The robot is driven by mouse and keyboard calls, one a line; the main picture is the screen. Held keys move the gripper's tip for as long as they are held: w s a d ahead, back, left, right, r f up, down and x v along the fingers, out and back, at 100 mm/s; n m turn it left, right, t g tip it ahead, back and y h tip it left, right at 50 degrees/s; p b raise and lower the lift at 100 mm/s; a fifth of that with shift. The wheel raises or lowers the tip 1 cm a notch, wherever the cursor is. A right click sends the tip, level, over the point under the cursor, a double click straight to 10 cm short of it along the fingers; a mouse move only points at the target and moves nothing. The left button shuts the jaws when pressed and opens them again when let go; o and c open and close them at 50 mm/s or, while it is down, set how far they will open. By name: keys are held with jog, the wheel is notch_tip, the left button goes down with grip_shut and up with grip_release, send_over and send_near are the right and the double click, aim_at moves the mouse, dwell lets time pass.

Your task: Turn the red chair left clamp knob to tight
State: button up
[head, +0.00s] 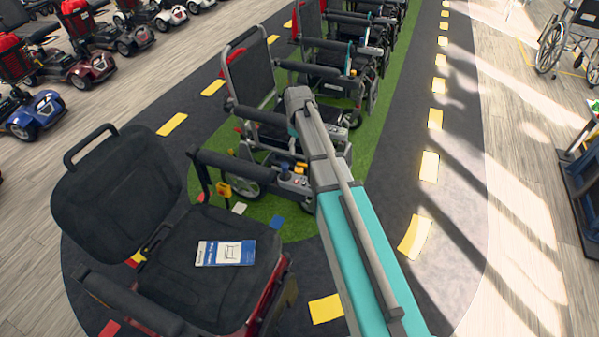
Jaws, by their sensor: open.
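A chair with a black seat and backrest (120,188) and red side panels stands at the lower left, facing the lower right. Its upper-right armrest (242,168) runs out toward a small control box (292,181). A yellow part (224,190) hangs below that armrest, with a bit of red beside it. A second yellow and red part (135,258) sits low by the backrest. I cannot tell which of these is a clamp knob or how it is turned. My teal and grey arm reaches up from the bottom over the floor right of the chair. My gripper is not visible.
A blue and white card (225,253) lies on the seat. More chairs (252,78) stand in a row behind on green flooring. Scooters (78,62) line the upper left, and a wheelchair (568,38) stands at the upper right.

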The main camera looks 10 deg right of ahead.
aim_at(298, 169)
jog(key=shift+f+b, duration=5.35)
jog(key=shift+f, duration=0.25)
jog(key=c, duration=0.8)
jog(key=shift+d, duration=0.4)
jog(key=shift+c, duration=0.3)
jog(key=shift+a, duration=0.3)
jog(key=shift+a, duration=0.1)
